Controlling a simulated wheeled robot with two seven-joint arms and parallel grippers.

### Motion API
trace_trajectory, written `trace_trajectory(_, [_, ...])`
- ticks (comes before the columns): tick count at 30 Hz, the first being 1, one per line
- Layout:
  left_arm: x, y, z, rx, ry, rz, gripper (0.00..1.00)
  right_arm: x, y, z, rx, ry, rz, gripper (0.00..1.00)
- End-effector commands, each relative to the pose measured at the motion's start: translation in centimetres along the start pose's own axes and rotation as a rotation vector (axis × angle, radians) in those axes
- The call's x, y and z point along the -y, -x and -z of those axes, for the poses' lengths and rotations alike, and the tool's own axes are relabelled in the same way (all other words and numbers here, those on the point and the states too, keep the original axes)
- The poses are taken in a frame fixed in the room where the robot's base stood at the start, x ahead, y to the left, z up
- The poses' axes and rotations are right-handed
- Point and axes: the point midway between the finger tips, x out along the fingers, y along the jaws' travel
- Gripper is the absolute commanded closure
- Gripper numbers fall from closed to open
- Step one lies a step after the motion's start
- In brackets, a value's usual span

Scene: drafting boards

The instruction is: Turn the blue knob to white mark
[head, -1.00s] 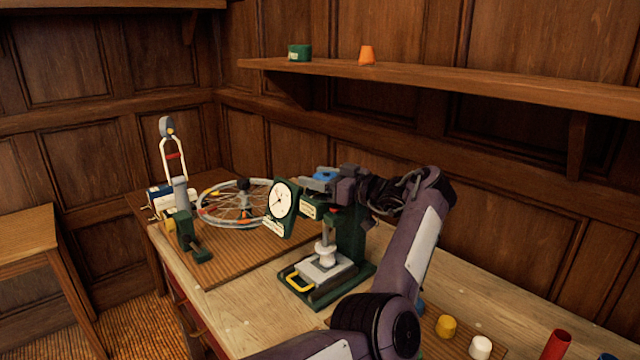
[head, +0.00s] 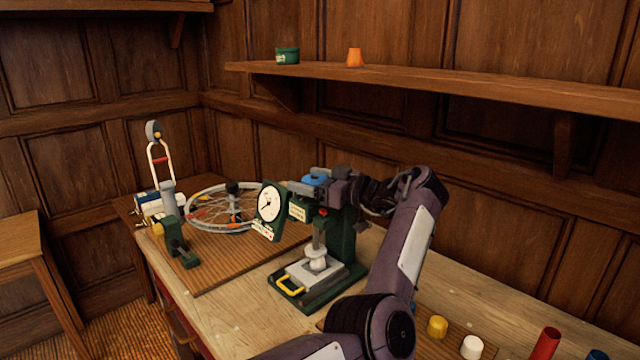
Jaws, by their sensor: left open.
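The blue knob (head: 316,180) sits on top of the dark green press-like stand (head: 343,243), in the middle of the head view. My left gripper (head: 312,181) is at the knob, its arm reaching up from the bottom and bending left. Its grey fingers are open and lie on either side of the knob; I cannot tell whether they touch it. The gripper hides part of the knob and the stand's top. I cannot make out a white mark near the knob. A round white dial (head: 269,204) faces left on the stand. My right gripper is not in view.
A spoked wheel (head: 205,229) and a green clamp-like fixture (head: 177,240) stand on the bench at left. Yellow (head: 437,327), white (head: 472,347) and red (head: 544,344) pieces are at lower right. A shelf (head: 440,82) runs above.

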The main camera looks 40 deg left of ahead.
Motion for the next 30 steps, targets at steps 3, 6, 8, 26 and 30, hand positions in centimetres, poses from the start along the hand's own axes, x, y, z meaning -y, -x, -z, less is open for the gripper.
trace_trajectory(3, [-0.1,2.3,-0.4,0.005,0.002,-0.006,0.22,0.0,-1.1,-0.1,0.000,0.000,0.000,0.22])
trace_trajectory(6, [-0.1,4.1,-0.4,0.005,0.002,-0.005,0.22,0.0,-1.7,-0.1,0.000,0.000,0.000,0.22])
trace_trajectory(8, [-0.1,4.9,-0.2,0.004,0.001,-0.004,0.22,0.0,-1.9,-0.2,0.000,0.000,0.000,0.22])
trace_trajectory(26, [0.0,6.8,0.0,-0.001,0.000,-0.001,0.22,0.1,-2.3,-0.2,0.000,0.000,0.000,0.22])
trace_trajectory(30, [0.0,6.8,0.0,-0.001,0.000,-0.001,0.22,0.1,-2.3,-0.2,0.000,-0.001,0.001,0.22])
